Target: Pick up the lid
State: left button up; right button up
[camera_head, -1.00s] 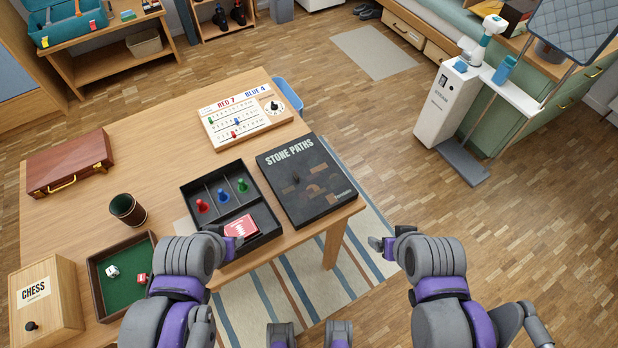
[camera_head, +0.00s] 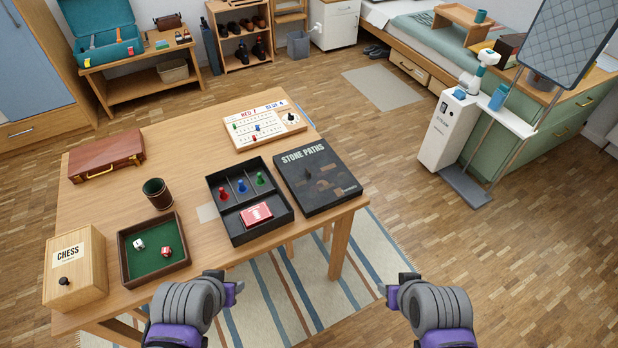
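A dark lid printed "STONE PATHS" (camera_head: 318,177) lies flat on the right end of the wooden table. Beside it on the left is an open black box (camera_head: 268,234) with red, blue and green pawns in its compartments and a red card deck (camera_head: 256,215). My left gripper (camera_head: 237,291) is in front of the table's near edge, below the black box in the picture. My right gripper (camera_head: 389,295) is right of the table, over the striped rug's edge. Both are apart from the lid and seem empty. Their finger gaps are not clear.
The table (camera_head: 190,185) also holds a score board (camera_head: 265,124), a brown case (camera_head: 107,155), a dark cup (camera_head: 157,194), a green-lined dice tray (camera_head: 155,268) and a chess box (camera_head: 75,268). Floor right of the table is free up to a white stand (camera_head: 450,132).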

aim_at(319, 180)
jog(key=u, duration=1.5)
jog(key=l+u, duration=0.2)
jog(key=l, duration=3.75)
jog(key=k, duration=0.05)
